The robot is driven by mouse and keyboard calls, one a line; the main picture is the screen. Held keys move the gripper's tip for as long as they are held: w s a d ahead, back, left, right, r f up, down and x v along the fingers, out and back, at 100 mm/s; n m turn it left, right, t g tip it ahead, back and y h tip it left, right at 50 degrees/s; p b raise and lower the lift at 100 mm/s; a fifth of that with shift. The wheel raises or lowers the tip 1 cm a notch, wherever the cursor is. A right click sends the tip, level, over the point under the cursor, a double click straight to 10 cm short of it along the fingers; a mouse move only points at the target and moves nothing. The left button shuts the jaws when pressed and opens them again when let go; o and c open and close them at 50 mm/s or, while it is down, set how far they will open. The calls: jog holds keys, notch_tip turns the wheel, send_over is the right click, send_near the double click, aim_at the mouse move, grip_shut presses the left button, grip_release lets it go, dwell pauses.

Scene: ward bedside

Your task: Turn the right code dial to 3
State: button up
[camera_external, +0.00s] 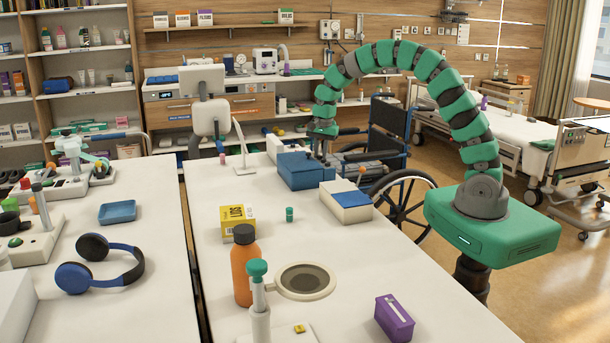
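A blue box (302,175) stands at the far end of the white table, to the left of the wheelchair. No code dials or digits can be made out on it in this view. My green segmented arm arches over from the right and comes down at this box. My gripper (318,155) points downward at the box's top, near its back right part. Whether it touches anything there, and whether its fingers are open or shut, is too small to tell.
A blue and white box (346,200) sits just right of the blue box. A small green container (289,214), yellow box (237,219), orange bottle (244,268) and purple box (393,318) stand nearer. A wheelchair (392,160) is behind the table.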

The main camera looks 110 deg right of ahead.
jog(key=shift+o, duration=0.4)
jog(key=n+p, duration=0.1)
jog(key=n, duration=0.4)
jog(key=shift+n, duration=0.4)
jog(key=n+p, duration=0.1)
jog(key=n, duration=0.5)
jog(key=shift+y, duration=0.4)
jog(key=n+p, duration=0.1)
jog(key=n, duration=0.5)
jog(key=shift+d+n+p, duration=0.2)
jog(key=shift+n+p, duration=0.15)
jog(key=shift+n, duration=0.05)
jog(key=n+p, duration=0.1)
jog(key=n, duration=0.4)
jog(key=shift+r+n, duration=0.15)
jog(key=shift+n, duration=0.15)
notch_tip(320, 180, up, 14)
jog(key=d+f, duration=0.1)
jog(key=w+a+r+t+h, duration=0.1)
jog(key=w+a+r+t, duration=0.1)
jog(key=w+a+r, duration=0.8)
notch_tip(320, 180, up, 2)
jog(key=shift+w+r+n+t+h, duration=0.3)
jog(key=shift+w+n+t, duration=0.1)
jog(key=shift+w, duration=0.75)
